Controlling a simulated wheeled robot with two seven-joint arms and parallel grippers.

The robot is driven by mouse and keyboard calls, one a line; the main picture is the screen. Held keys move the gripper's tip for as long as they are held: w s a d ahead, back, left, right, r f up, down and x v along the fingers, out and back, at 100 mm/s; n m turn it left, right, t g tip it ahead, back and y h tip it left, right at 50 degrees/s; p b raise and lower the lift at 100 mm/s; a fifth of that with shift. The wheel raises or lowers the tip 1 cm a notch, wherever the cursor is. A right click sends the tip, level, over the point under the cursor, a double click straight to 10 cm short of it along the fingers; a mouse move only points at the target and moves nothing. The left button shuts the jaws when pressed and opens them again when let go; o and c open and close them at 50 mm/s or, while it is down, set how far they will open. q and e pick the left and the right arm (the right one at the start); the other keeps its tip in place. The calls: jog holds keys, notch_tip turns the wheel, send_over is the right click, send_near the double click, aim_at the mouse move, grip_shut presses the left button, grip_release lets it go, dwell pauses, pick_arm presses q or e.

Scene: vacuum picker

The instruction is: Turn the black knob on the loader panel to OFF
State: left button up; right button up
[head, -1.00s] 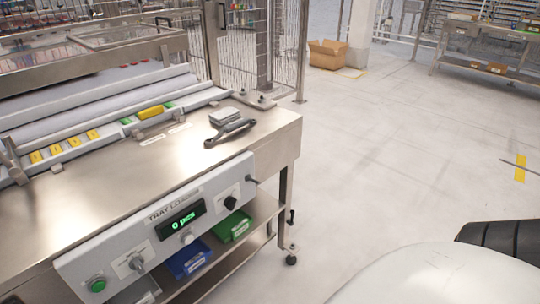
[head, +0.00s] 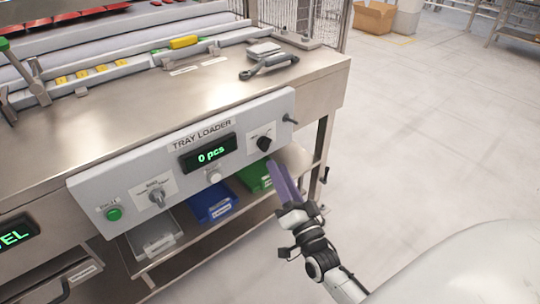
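The black knob (head: 264,143) sits on a small white label plate at the right end of the grey TRAY LOADER panel (head: 88,185). Its label text is too small to read, so I cannot tell which position it points to. My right gripper (head: 277,167) is just below and slightly right of the knob, fingers pointing up toward the panel. It appears apart from the knob. The fingers overlap from this angle, so their opening is unclear. My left gripper is out of view.
The panel also holds a display reading 0 pcs (head: 209,153), a white knob (head: 213,175), a metal selector (head: 157,197) and a green button (head: 114,214). Blue (head: 212,203) and green (head: 254,177) bins stand on the shelf below. A dark rod (head: 290,120) sticks out at the panel's right end.

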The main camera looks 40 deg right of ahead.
aim_at(267, 148)
jog(key=x, duration=0.6)
jog(key=shift+w+d, duration=0.1)
jog(key=shift+w, duration=0.25)
jog(key=c, duration=0.7)
